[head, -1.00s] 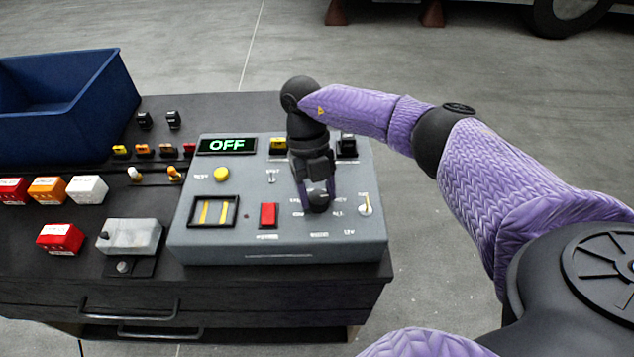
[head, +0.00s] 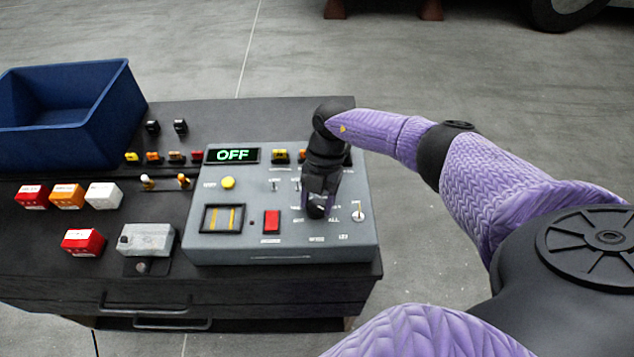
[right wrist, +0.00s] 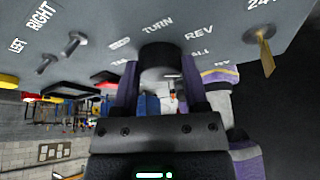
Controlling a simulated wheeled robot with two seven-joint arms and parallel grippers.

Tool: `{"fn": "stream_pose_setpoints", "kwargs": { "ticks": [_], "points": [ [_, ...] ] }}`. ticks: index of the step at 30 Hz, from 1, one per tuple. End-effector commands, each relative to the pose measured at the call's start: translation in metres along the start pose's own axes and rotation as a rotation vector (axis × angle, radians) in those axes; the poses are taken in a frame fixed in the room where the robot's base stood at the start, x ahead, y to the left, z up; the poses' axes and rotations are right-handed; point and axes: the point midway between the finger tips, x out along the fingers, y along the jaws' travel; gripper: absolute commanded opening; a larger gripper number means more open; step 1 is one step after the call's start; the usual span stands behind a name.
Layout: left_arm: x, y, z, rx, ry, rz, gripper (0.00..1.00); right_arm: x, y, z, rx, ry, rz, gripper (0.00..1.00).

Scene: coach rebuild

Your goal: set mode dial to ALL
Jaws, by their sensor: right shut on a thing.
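The grey control panel (head: 240,245) stands on the dark cart top, and its display (head: 232,155) reads OFF in green. The black mode dial (head: 316,212) is at the panel's right-centre, largely covered by my right gripper (head: 318,203). The right wrist view shows the dark round dial (right wrist: 160,65) between the two purple fingers of my right gripper (right wrist: 160,85), which is shut on it. The ALL label (head: 333,219) lies just right of the dial; it also shows in the right wrist view (right wrist: 200,52). The dial's pointer is hidden. My left gripper is not in view.
A red button (head: 271,221) is left of the dial, and a key switch (head: 358,210) is to its right. Small toggles (head: 275,185) are behind. A blue bin (head: 60,110) and several coloured blocks occupy the cart's left side.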

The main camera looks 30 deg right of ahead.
Motion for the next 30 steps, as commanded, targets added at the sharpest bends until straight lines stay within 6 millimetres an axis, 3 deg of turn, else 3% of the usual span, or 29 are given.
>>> {"fn": "stream_pose_setpoints", "kwargs": {
  "ticks": [20, 21, 25, 30],
  "points": [
    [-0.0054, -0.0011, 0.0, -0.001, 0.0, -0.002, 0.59, 0.0003, -0.0004, 0.0002, 0.047, 0.0, 0.019, 0.0],
    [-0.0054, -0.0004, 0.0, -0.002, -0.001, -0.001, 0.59, 0.0003, -0.0004, 0.0002, 0.047, 0.0, 0.019, 0.65],
    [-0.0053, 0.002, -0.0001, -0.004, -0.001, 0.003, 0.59, 0.0002, -0.0003, 0.0002, 0.046, 0.0, 0.019, 0.92],
    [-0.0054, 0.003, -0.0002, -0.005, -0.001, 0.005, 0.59, 0.0001, -0.0003, 0.0001, 0.046, 0.0, 0.019, 0.92]
  ]
}}
